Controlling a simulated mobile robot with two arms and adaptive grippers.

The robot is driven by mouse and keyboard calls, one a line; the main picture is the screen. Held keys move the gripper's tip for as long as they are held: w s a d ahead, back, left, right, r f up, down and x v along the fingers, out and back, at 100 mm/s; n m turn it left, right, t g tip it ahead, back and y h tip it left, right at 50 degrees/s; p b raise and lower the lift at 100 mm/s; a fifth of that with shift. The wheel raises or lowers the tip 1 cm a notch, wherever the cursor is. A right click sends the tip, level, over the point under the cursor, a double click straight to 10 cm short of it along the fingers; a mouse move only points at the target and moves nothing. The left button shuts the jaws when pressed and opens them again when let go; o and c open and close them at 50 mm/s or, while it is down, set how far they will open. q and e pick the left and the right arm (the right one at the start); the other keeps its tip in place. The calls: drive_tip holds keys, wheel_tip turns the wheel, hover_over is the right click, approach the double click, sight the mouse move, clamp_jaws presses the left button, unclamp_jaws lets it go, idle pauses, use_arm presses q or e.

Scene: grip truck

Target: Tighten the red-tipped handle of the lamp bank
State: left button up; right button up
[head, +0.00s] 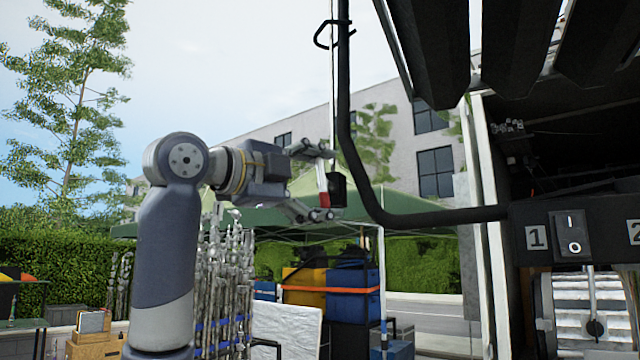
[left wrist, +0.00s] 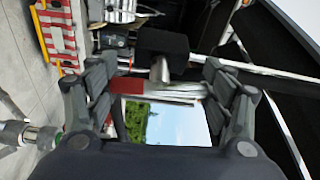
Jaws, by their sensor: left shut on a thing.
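The handle's red tip (head: 323,198) shows between the fingers of my left gripper (head: 326,182), beside a small black block (head: 338,189). In the left wrist view the handle is a pale metal bar with a red end (left wrist: 127,85), lying across between the finger pads of my left gripper (left wrist: 160,87). A short metal stem joins it to the black block (left wrist: 163,42). The gripper is shut on the handle. The lamp bank (head: 430,45) hangs dark at the upper right, with a bent black tube (head: 360,165) close to the handle. My right gripper is out of view.
A numbered switch panel (head: 571,233) is on the truck at the right. A green canopy (head: 300,223), a hedge (head: 70,265) and yellow and blue boxes (head: 350,290) stand behind. Open air lies left of the black tube, around my left arm.

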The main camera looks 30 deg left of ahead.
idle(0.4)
use_arm(q)
drive_tip(key=o, duration=1.1)
drive_tip(key=v, duration=1.2)
drive_tip(key=shift+r, duration=0.1)
